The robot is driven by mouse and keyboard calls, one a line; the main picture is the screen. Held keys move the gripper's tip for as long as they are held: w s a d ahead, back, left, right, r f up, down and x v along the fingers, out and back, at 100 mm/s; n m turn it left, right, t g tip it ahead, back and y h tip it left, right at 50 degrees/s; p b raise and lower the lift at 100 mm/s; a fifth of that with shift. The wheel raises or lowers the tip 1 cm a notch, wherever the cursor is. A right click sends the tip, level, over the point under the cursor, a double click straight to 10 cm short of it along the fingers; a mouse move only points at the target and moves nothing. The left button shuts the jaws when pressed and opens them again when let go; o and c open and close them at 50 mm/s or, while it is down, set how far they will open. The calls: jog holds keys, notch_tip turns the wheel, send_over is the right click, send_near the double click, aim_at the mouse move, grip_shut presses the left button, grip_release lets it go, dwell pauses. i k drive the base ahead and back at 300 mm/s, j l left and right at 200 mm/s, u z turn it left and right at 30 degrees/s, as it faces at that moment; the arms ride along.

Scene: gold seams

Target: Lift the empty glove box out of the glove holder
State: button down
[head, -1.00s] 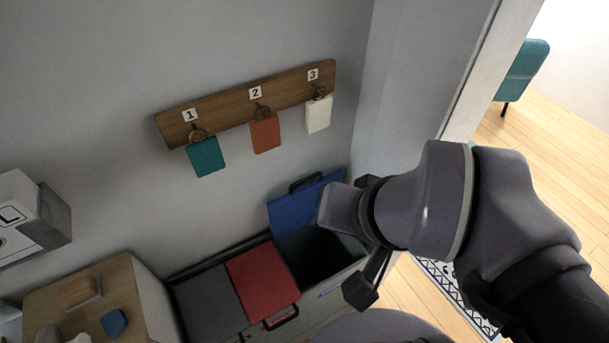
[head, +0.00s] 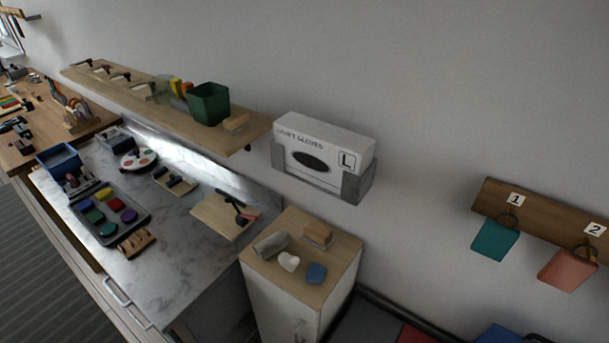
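The white glove box (head: 324,136) sits in the grey glove holder (head: 351,188) on the wall, right of the shelf. Its front shows "CRAFT GLOVES", a dark oval opening and an "L" label. The holder covers its lower edge and sides, and the box top stands clear above it. I cannot see whether the box is empty inside. My gripper is outside the head view.
A small cabinet (head: 255,262) with a stone, a sponge-like block and other small items stands below the holder. A wooden shelf (head: 150,100) with a green pot (head: 208,103) is to the left. A key rack (head: 545,217) hangs to the right. A marble counter (head: 190,270) lies lower left.

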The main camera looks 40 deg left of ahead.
aim_at(318, 152)
jog(key=u, duration=1.4)
